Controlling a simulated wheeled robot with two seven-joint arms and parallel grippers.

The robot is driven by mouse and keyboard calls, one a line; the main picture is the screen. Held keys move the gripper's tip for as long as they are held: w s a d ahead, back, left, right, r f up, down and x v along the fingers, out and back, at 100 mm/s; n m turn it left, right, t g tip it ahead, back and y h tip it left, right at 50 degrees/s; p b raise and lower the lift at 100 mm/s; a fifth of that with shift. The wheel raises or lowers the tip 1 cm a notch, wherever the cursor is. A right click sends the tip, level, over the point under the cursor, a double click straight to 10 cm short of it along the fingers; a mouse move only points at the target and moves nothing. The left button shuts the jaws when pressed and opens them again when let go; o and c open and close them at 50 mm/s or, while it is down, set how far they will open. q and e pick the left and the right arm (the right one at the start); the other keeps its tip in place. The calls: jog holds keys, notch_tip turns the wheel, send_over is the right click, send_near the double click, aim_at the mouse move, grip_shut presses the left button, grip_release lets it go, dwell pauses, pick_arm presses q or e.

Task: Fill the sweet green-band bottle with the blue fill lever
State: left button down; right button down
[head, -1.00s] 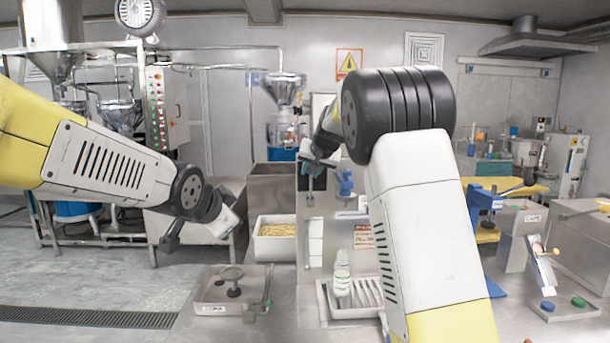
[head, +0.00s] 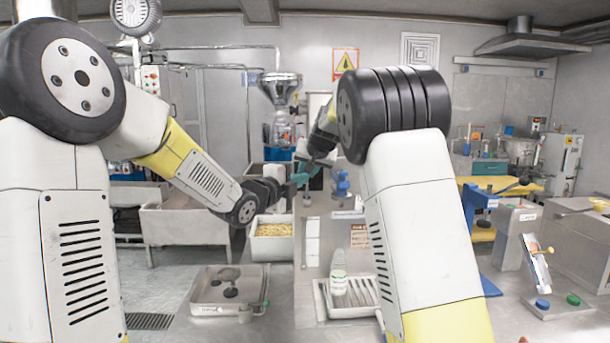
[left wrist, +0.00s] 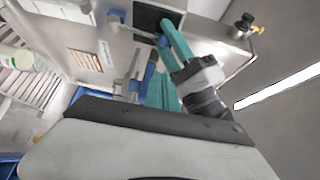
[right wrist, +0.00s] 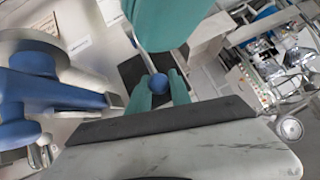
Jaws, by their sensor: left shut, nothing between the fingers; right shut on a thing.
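A white bottle with a green band (head: 338,280) stands upright on a slatted drip tray; part of it shows at the left edge of the left wrist view (left wrist: 14,58). In the right wrist view my right gripper (right wrist: 162,88) is shut on the small round blue knob (right wrist: 158,84) of a lever, seen between its teal fingers. In the head view my left gripper (head: 300,179) is shut and empty, close beside the right gripper (head: 316,168). Its fingers (left wrist: 160,88) point at the machine panel. The bottle's mouth is too small to make out.
A larger blue fitting (head: 341,183) sticks out from the panel, close to both grippers. A metal tray with dark fittings (head: 229,290) lies at the front. A blue press (head: 482,205) stands right.

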jog(key=shift+f, duration=0.25)
pick_arm(q)
jog(key=w+d, duration=0.1)
jog(key=w, duration=0.6)
jog(key=shift+w+d, duration=0.3)
pick_arm(e)
jog(key=shift+s, duration=0.1)
pick_arm(q)
jog(key=shift+f, duration=0.1)
